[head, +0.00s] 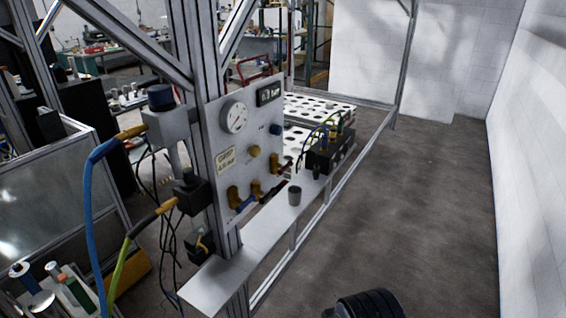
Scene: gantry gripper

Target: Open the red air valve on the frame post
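A pale panel (219,148) is mounted on the aluminium frame post (196,60). Low on it are brass valve fittings (256,188) with short levers. A dark red lever (274,189) is at the right fitting and slants up to the right. My gripper's fingers do not show. A black ribbed round part at the bottom edge looks like part of my arm.
The panel carries a round gauge (234,117) and a small display (269,93). Blue and green hoses (91,215) hang at left. The floor (425,205) at right is clear.

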